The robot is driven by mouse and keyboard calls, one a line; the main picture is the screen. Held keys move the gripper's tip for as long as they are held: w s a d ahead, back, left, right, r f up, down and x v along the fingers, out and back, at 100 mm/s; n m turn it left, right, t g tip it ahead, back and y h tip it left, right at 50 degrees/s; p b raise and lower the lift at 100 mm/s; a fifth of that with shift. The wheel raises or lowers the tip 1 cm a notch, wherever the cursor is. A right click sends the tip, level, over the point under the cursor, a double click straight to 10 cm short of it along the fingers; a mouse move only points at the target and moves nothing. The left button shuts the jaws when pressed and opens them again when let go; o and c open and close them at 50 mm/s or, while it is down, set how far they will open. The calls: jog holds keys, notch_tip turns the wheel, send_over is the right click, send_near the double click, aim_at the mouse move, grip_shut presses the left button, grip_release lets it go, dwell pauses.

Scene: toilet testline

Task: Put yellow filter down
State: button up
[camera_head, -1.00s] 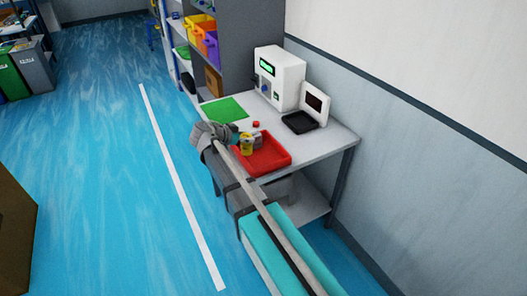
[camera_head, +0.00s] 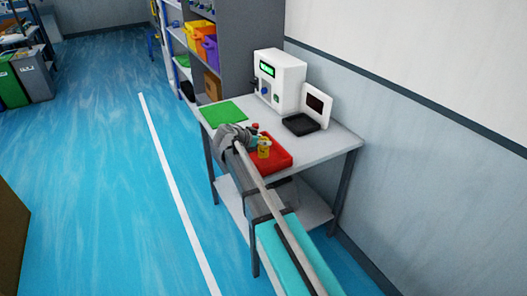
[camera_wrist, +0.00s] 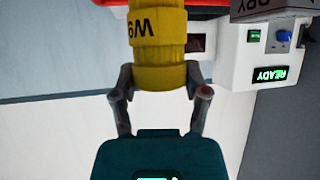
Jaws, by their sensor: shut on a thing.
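The yellow filter (camera_head: 264,148) shows at the red tray (camera_head: 286,160) on the table, just right of my gripper (camera_head: 257,143). In the wrist view the filter (camera_wrist: 157,50) is a yellow cylinder with dark, inverted lettering, and my gripper (camera_wrist: 160,88) has one finger on each side of it. My gripper is shut on the filter. A strip of red (camera_wrist: 205,3) lies at the top of the wrist view. I cannot tell whether the filter touches the tray. My arm hides part of the tray in the head view.
A small red-topped item (camera_head: 255,127) shows behind the filter. A green mat (camera_head: 223,112) lies at the table's left. A white device (camera_head: 280,80) with a lit green screen and a black scale-like unit (camera_head: 301,124) stand at the back. The table (camera_head: 325,147) is bare on the right.

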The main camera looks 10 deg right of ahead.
aim_at(265, 148)
dwell(0.3)
jog(key=shift+w+d+f+b, duration=0.15)
jog(key=shift+d+f+b, duration=0.05)
jog(key=shift+f+b, duration=0.25)
jog(key=shift+w+d+f+b, duration=0.1)
jog(key=shift+d+f+b, duration=0.1)
jog(key=shift+f+b, duration=1.35)
jog(key=shift+f, duration=0.1)
jog(key=o, duration=1.3)
